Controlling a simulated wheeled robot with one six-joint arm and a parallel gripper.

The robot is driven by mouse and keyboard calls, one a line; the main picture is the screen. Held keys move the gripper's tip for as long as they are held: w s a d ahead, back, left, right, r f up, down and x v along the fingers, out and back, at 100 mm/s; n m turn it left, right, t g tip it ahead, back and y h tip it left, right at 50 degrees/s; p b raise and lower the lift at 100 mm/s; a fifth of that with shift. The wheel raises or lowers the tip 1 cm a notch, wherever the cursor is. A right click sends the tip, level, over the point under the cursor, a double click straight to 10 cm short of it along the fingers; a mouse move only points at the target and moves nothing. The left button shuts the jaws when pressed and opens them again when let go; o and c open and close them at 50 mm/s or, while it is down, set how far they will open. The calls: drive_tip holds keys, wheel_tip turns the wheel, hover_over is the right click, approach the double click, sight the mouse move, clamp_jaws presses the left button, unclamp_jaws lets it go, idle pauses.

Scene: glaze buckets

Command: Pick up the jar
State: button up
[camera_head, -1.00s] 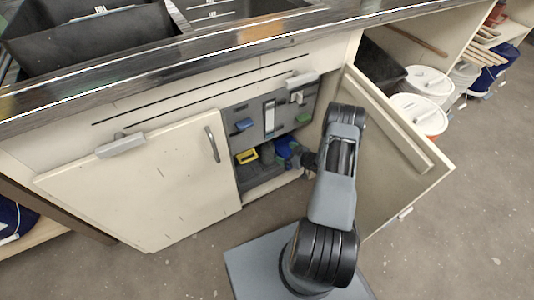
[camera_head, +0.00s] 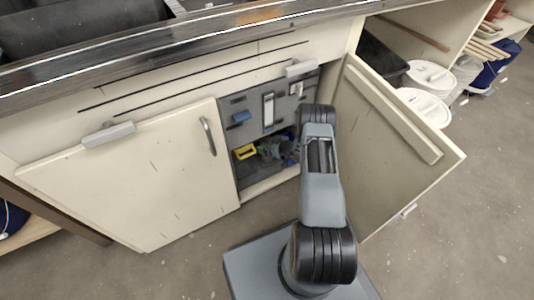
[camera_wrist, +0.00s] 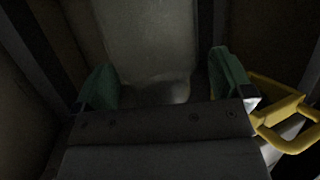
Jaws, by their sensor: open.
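In the wrist view, a pale grey, smooth upright shape (camera_wrist: 150,45) stands between and beyond the fingers of my gripper (camera_wrist: 163,85). It may be the jar, but the dim light leaves this unclear. The two green-tipped fingers are wide apart, one on each side of its lower part, and I cannot tell whether either touches it. In the head view, my arm reaches into the open cabinet (camera_head: 222,140) under the counter. There my gripper is mostly hidden by the arm and shadow, and I cannot make out a jar.
A yellow-handled thing (camera_wrist: 283,125) is close to the right finger; a yellow thing (camera_head: 245,152) also lies in the cabinet. The right door (camera_head: 395,150) stands open beside my arm. The left door (camera_head: 135,175) is to the left. White-lidded buckets (camera_head: 428,105) stand at right.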

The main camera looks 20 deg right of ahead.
drive_tip(key=shift+w+a, duration=0.1)
drive_tip(key=shift+w, duration=0.05)
drive_tip(key=c, duration=1.3)
